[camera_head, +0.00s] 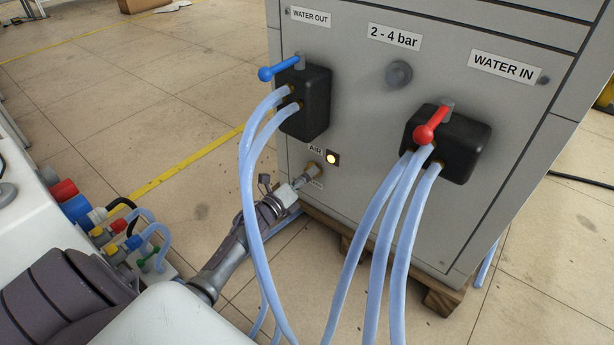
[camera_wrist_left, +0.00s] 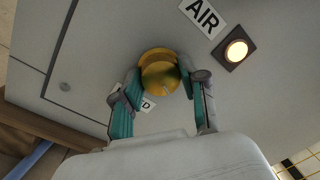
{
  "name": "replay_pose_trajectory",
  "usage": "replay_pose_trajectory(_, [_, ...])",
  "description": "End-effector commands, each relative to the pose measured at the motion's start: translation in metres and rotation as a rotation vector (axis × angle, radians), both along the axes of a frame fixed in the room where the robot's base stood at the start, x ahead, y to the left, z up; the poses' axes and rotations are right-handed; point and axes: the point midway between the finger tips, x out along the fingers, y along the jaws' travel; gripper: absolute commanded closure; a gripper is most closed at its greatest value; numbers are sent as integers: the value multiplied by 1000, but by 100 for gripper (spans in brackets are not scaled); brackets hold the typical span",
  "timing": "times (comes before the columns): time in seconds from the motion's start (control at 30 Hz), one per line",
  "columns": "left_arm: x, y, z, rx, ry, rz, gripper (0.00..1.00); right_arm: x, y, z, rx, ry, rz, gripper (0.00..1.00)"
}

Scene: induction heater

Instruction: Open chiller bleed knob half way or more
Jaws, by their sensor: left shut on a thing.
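The chiller bleed knob (camera_wrist_left: 160,75) is a round brass-yellow knob on the grey chiller panel, below the AIR label (camera_wrist_left: 203,16). In the head view the knob (camera_head: 312,168) is small and partly hidden by my gripper. My left gripper (camera_wrist_left: 160,80) has its two teal-padded fingers on either side of the knob and is shut on it. In the head view the left gripper (camera_head: 303,180) reaches the panel from the lower left, behind the blue hoses. How far the knob is turned cannot be told. My right gripper is not in view.
A lit yellow lamp (camera_head: 333,158) is beside the knob. Pale blue hoses (camera_head: 250,190) from the blue-handled WATER OUT valve (camera_head: 305,100) hang in front of my left arm. The red-handled WATER IN valve (camera_head: 450,140) is to the right. The chiller stands on a wooden pallet (camera_head: 445,298).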

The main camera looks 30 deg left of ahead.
Motion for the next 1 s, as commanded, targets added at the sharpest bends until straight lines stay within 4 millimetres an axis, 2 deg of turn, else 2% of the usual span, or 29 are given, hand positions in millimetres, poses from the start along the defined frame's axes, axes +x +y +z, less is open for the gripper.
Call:
replay_pose_trajectory(0.2, [0,-2,-2,0,3,-3,92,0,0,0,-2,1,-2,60])
replay_pose_trajectory(0.23, [0,-2,-2,0,3,-3,53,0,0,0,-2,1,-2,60])
replay_pose_trajectory(0.37, [0,-1,-1,-2,3,-2,32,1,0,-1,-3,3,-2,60])
replay_pose_trajectory(0.73, [-5,0,-1,-1,1,0,32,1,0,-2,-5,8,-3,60])
replay_pose_trajectory(0.87, [-22,2,-4,-1,4,0,32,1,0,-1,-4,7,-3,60])
replay_pose_trajectory(1.0, [-52,5,-6,0,5,0,32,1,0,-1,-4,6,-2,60])
